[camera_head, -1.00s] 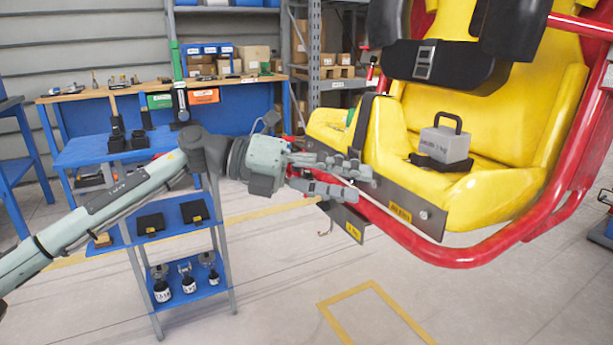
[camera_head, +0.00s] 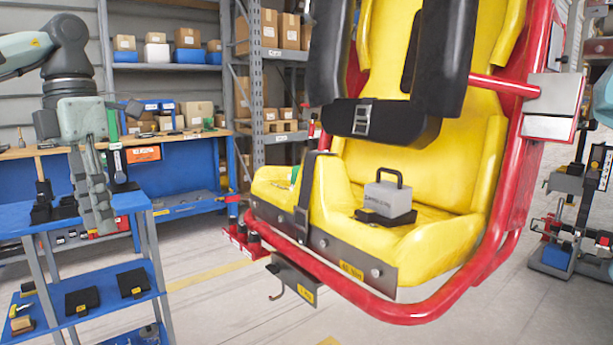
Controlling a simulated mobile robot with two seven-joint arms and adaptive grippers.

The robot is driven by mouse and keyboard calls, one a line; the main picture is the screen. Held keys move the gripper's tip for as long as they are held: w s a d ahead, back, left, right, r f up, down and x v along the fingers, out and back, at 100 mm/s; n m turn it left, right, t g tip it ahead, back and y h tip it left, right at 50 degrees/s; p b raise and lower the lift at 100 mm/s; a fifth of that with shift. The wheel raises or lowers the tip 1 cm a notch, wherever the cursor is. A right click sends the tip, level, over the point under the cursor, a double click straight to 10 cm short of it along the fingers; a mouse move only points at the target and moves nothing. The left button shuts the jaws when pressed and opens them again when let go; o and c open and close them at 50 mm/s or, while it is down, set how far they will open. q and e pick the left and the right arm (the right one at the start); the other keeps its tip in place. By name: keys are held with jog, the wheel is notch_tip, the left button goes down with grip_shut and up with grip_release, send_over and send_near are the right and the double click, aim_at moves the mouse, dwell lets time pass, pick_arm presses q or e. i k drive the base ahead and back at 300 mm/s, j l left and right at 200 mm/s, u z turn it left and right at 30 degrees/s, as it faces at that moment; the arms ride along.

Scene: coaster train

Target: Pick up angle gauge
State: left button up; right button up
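My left gripper (camera_head: 97,215) hangs fingers down over the blue cart (camera_head: 75,218) at the left. Its fingers overlap in this view, so I cannot tell whether they are open, and I see nothing held in them. A tall tool with a green upper part (camera_head: 112,125) and a dark lower body stands just behind and to the right of the gripper, partly covered by it. I cannot tell whether it is the angle gauge. A grey block with a black handle (camera_head: 388,200) rests on the yellow seat (camera_head: 440,235); its label is too small to read. My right gripper is not in view.
Black holders (camera_head: 42,200) stand on the cart top, left of the gripper. Dark flat cases (camera_head: 82,300) lie on the lower shelf. The workbench (camera_head: 190,140) is behind. The red-framed seat (camera_head: 400,310) fills the middle and right. Floor between cart and seat is clear.

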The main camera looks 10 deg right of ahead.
aim_at(295, 170)
jog(key=i+j+z, duration=0.9)
jog(key=z, duration=0.15)
jog(key=i+j+z, duration=0.25)
jog(key=j, duration=0.2)
jog(key=j+z, duration=0.25)
jog(key=i+j+z, duration=0.1)
jog(key=j+z, duration=0.2)
jog(key=j, duration=0.2)
jog(key=j+z, duration=0.25)
jog(key=j, duration=0.15)
